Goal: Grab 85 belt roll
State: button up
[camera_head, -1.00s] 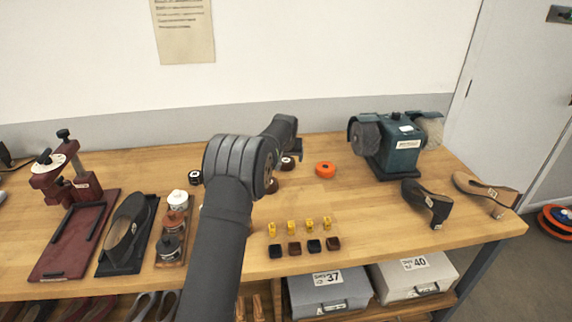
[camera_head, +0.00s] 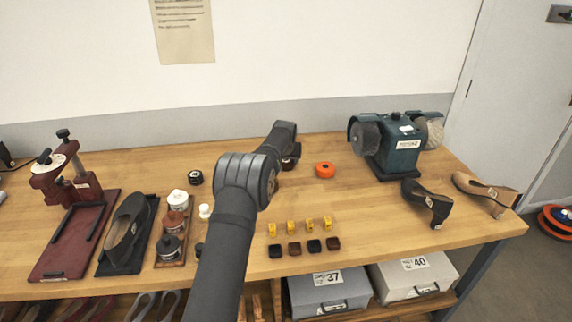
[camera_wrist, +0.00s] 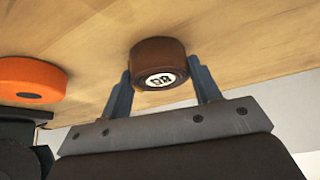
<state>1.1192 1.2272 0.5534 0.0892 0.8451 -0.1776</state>
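A dark brown belt roll (camera_wrist: 158,64) with a round white label stands on the bench in the wrist view. The label's number is tilted and too small to read surely. My gripper (camera_wrist: 159,72) is open, with one finger at each side of this roll's near part. I cannot tell whether the fingers touch it. In the head view a brown roll (camera_head: 289,163) shows partly behind my arm, and my fingers are hidden there. An orange roll (camera_head: 325,170) lies to its right and also shows in the wrist view (camera_wrist: 32,79). A black roll (camera_head: 196,178) lies left of my arm.
A teal grinder (camera_head: 398,150) stands at the back right, with a black heeled shoe (camera_head: 428,201) and a tan one (camera_head: 486,190) in front. Small yellow pieces (camera_head: 292,226) and dark blocks lie nearer the front. Jars (camera_head: 171,222) and a dark shoe (camera_head: 127,229) stand left.

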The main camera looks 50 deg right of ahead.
jog(key=shift+c, duration=0.8)
jog(key=shift+r, duration=0.15)
